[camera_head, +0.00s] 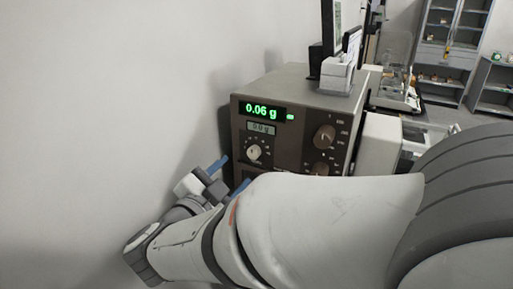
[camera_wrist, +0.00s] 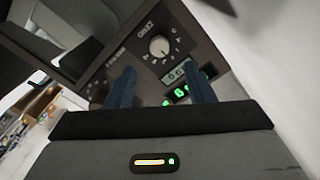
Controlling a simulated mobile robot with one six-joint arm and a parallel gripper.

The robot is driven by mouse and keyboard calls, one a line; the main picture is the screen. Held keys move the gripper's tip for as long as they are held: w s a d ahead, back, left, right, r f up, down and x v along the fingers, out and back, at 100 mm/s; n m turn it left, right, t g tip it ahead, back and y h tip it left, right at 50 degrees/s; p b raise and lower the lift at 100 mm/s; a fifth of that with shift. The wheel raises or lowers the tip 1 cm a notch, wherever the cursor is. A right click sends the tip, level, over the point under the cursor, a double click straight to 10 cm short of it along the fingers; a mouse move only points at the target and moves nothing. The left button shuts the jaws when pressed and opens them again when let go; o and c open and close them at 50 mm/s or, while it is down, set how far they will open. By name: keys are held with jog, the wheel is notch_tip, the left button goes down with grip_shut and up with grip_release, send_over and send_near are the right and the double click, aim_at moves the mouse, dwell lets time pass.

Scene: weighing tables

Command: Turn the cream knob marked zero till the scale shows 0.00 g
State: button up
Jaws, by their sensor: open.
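The scale (camera_head: 297,99) is a brown-fronted box with a green display (camera_head: 262,111) that reads 0.06 g. A smaller grey display below it reads 0.0 g. The cream knob (camera_head: 254,152) sits low on the left of the front panel, with a ring of marks around it. It also shows in the wrist view (camera_wrist: 159,46), beyond my fingers and with nothing touching it. My gripper (camera_wrist: 158,86) is open and empty, its two blue fingers pointing toward the panel. In the head view my gripper (camera_head: 231,173) is just below and left of the cream knob.
Two brown knobs (camera_head: 324,136) are on the right of the panel, the lower one partly hidden by my arm. A white block and dark-edged screens stand on top of the scale. A plain wall is close on the left. Shelves (camera_head: 449,45) stand far back.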

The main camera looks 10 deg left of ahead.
aim_at(252, 154)
jog(key=p+x, duration=0.1)
jog(key=x, duration=0.6)
jog(key=shift+w+d, duration=0.2)
jog(key=shift+w, duration=0.05)
jog(key=c, duration=1)
jog(key=shift+p, duration=0.35)
jog(key=shift+r+n, duration=0.1)
jog(key=shift+n, duration=0.2)
jog(key=n+p, duration=0.2)
jog(key=shift+r+p, duration=0.1)
jog(key=shift+p, duration=0.3)
jog(key=shift+n+p, duration=1.2)
jog(key=shift+n, duration=0.4)
